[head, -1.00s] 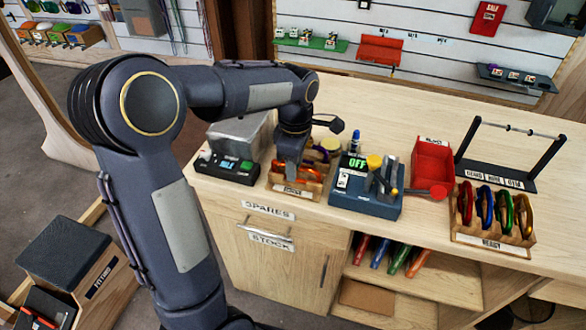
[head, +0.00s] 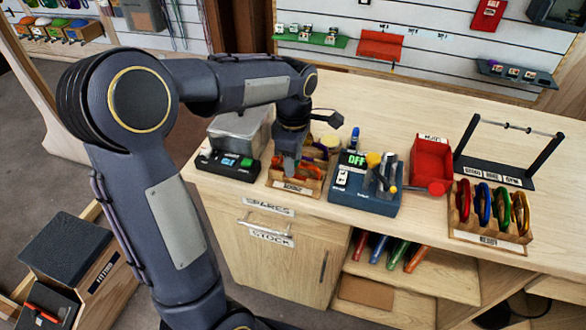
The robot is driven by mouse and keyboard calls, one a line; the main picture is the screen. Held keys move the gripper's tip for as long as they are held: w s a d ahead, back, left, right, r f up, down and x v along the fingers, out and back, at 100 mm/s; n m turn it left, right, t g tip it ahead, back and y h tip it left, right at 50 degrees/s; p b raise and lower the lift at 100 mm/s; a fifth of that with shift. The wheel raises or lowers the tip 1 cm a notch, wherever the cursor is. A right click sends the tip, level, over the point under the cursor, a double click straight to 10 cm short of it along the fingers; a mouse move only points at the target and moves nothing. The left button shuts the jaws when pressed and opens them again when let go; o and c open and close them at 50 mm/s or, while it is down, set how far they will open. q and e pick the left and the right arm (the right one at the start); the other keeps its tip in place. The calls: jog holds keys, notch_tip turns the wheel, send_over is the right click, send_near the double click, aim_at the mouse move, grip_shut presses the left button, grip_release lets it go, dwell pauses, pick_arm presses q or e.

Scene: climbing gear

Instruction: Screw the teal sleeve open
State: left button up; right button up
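My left gripper (head: 288,168) points down into a small wooden tray (head: 291,193) on the counter, at the orange-red carabiners (head: 307,171) in it. Its fingers are small and partly hidden by the wrist, so I cannot tell whether they are open or shut, or touching a carabiner. I cannot make out a teal sleeve; it may be hidden by the gripper or too small to see. My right gripper is not in view.
A blue device marked OFF (head: 365,196), a red bin (head: 432,160) and a rack of coloured carabiners (head: 490,216) stand right.

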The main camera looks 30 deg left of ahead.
pick_arm(q)
jog(key=shift+s, duration=0.25)
jog(key=shift+d+f, duration=0.1)
jog(key=shift+f+b, duration=1.1)
jog(key=shift+f, duration=0.25)
jog(key=shift+r, duration=0.1)
jog(key=shift+w, duration=0.25)
jog(key=shift+w+a+p, duration=0.2)
jog(key=shift+w+p, duration=0.15)
jog(key=shift+w, duration=0.15)
